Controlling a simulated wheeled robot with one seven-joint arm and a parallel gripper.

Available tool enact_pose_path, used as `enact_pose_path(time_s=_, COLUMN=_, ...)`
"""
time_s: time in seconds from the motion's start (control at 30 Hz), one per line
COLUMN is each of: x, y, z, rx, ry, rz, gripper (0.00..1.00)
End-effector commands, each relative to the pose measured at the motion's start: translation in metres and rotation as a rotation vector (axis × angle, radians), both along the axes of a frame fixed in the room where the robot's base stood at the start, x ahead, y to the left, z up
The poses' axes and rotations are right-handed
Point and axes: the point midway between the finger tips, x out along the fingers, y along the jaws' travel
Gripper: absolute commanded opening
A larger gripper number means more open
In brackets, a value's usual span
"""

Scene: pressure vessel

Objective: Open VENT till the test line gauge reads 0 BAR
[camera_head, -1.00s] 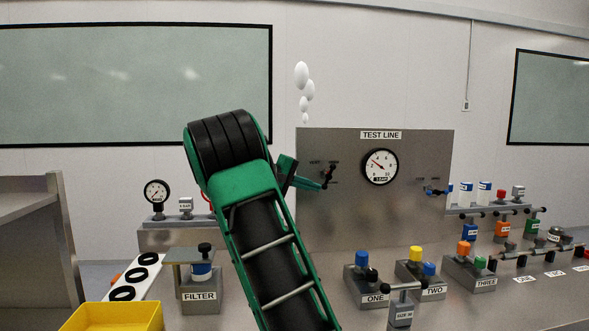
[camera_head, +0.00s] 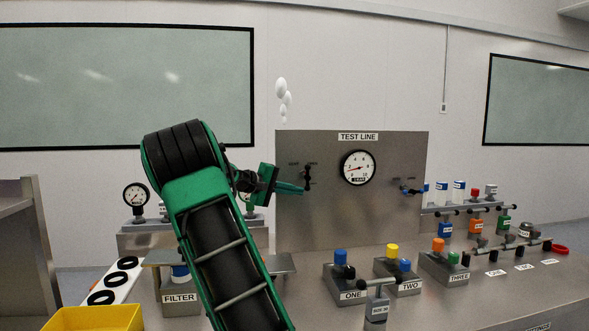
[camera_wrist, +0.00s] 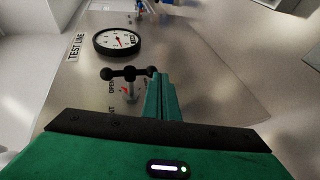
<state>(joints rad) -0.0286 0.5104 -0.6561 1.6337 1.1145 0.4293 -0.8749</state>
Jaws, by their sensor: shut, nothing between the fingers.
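The TEST LINE panel (camera_head: 320,215) stands at the back. Its round gauge (camera_head: 358,167) has the needle pointing left and slightly down, at the low end; the small readout seems to say 1 BAR. The black VENT handle (camera_head: 307,174) is at the panel's left, its bar near upright in the head view. In the wrist view the handle (camera_wrist: 128,73) is a bar with round knobs, beside a label reading OPEN. My green gripper (camera_head: 300,189) is shut and empty, its fingertips (camera_wrist: 160,80) close beside the handle's end; I cannot tell whether they touch.
White puffs (camera_head: 283,97) hang above the panel. Blocks ONE (camera_head: 350,296), TWO and THREE stand on the bench in front, with the FILTER stand (camera_head: 180,298) and a yellow bin (camera_head: 90,318) at left.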

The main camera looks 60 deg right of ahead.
Motion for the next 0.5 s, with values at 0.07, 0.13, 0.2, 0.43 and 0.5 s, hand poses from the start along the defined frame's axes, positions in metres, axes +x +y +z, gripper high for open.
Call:
enact_pose_path(time_s=0.07, x=0.0, y=0.0, z=0.0, rx=0.0, ry=0.0, rz=0.0, gripper=0.0)
enact_pose_path(time_s=0.13, x=0.001, y=0.002, z=-0.001, rx=0.0, ry=0.0, rz=0.0, gripper=0.0)
enact_pose_path(time_s=0.2, x=0.003, y=0.005, z=-0.002, rx=0.0, ry=0.001, rz=0.0, gripper=0.0)
enact_pose_path(time_s=0.43, x=0.012, y=0.028, z=-0.01, rx=0.001, ry=0.004, rz=-0.013, gripper=0.0)
enact_pose_path(time_s=0.5, x=0.018, y=0.042, z=-0.011, rx=0.0, ry=0.003, rz=-0.013, gripper=0.0)
